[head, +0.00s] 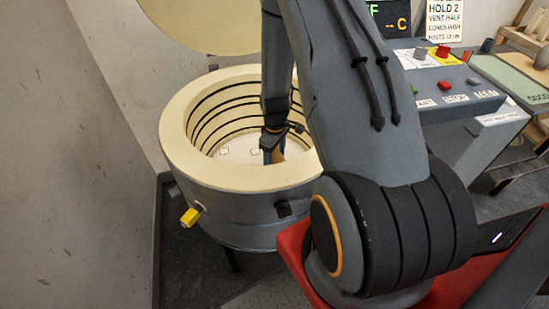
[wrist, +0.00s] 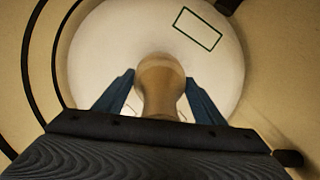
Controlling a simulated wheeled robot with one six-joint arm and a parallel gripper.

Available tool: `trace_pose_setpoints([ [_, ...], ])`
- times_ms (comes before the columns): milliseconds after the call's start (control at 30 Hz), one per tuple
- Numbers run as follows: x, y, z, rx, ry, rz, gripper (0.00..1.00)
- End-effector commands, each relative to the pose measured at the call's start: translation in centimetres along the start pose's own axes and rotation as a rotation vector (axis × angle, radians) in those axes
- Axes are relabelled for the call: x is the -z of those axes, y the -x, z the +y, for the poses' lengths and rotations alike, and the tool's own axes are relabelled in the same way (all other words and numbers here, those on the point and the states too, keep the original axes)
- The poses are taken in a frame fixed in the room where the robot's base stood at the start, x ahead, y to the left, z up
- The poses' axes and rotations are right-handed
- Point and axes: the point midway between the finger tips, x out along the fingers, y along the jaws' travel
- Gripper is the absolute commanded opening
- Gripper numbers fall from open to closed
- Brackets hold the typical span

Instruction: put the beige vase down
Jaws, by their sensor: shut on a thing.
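The beige vase (wrist: 160,82) is upright between my two fingers in the wrist view, seen from above. My gripper (wrist: 158,92) is shut on it. In the head view my gripper (head: 271,143) reaches down inside the round kiln (head: 177,140), and only a tan sliver of the vase (head: 279,154) shows beside it. Below is a white round shelf (wrist: 95,55) with a dark green rectangle outline (wrist: 197,29) at upper right of the vase. Whether the vase's base touches the shelf is hidden.
The kiln's cream wall with dark coil grooves (head: 215,105) surrounds my gripper. Its lid (head: 205,22) stands open behind. A yellow plug (head: 190,217) sticks out from the kiln's side. A control desk (head: 455,95) with buttons stands to the right.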

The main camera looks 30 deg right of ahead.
Motion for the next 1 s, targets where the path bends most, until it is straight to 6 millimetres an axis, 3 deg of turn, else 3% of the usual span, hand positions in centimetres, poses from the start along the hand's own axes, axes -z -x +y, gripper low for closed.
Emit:
trace_pose_setpoints([
  [33,0.0,-0.2,0.0,0.0,0.0,0.0,0.65],
  [133,0.0,-0.1,0.0,0.0,0.0,0.0,0.82],
  [567,0.1,0.7,0.1,-0.001,0.0,0.001,0.82],
  [1000,0.1,7.3,0.1,-0.003,0.0,0.003,0.82],
])
